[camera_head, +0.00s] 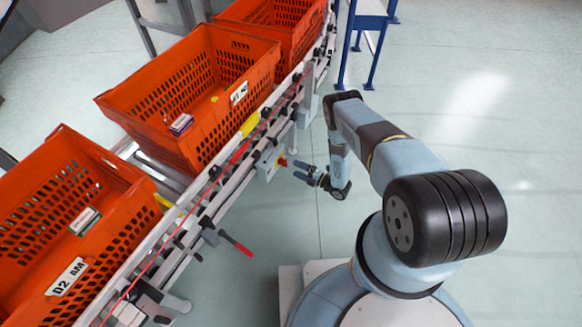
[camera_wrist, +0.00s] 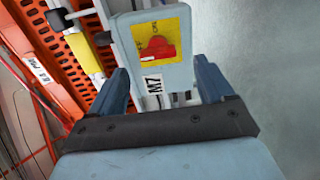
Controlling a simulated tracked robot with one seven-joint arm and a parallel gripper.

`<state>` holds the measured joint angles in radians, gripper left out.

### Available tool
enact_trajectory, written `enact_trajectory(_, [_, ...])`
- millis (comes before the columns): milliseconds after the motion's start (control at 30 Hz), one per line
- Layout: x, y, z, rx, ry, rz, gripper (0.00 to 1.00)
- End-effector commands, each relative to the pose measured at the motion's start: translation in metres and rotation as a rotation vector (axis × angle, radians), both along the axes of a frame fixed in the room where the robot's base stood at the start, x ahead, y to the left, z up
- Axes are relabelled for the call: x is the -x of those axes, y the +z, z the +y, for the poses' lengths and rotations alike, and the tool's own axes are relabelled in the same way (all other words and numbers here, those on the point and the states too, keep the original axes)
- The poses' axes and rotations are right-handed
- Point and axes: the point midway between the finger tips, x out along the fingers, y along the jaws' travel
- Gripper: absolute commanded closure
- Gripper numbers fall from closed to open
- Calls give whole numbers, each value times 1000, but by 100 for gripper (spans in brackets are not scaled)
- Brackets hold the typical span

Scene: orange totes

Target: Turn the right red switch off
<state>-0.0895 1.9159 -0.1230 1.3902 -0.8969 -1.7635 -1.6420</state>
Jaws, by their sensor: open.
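The red switch (camera_head: 283,162) is a knob on a yellow plate on the front of a grey box (camera_head: 268,164), mounted at the conveyor's side. In the wrist view the red knob (camera_wrist: 157,47) lies ahead, between the lines of the two fingers, its exact setting too blurred to read. My gripper (camera_head: 304,173) is open and empty, pointing at the box from the right, with a small gap visible in the head view. In the wrist view my gripper (camera_wrist: 162,78) has one finger on each side of the box's lower part; contact cannot be told.
Orange totes (camera_head: 115,165) stand in a row along the conveyor rail (camera_head: 215,190) at left. A red-handled part (camera_head: 238,244) sticks out from the rail, nearer than the box. A blue-legged stand (camera_head: 346,55) is at the back. The floor at right (camera_head: 500,130) is clear.

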Motion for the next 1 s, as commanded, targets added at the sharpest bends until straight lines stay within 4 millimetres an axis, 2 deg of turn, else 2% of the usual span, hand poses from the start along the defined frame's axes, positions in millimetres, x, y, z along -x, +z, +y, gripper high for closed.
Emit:
enact_trajectory(200, [23, -1, -37, 1, -1, 3, 19])
enact_trajectory(400, [37, -1, -60, 0, 0, 1, 19])
enact_trajectory(600, [44, -1, -69, 1, 1, 2, 19])
enact_trajectory(1000, [44, -1, -69, 0, 1, 1, 19])
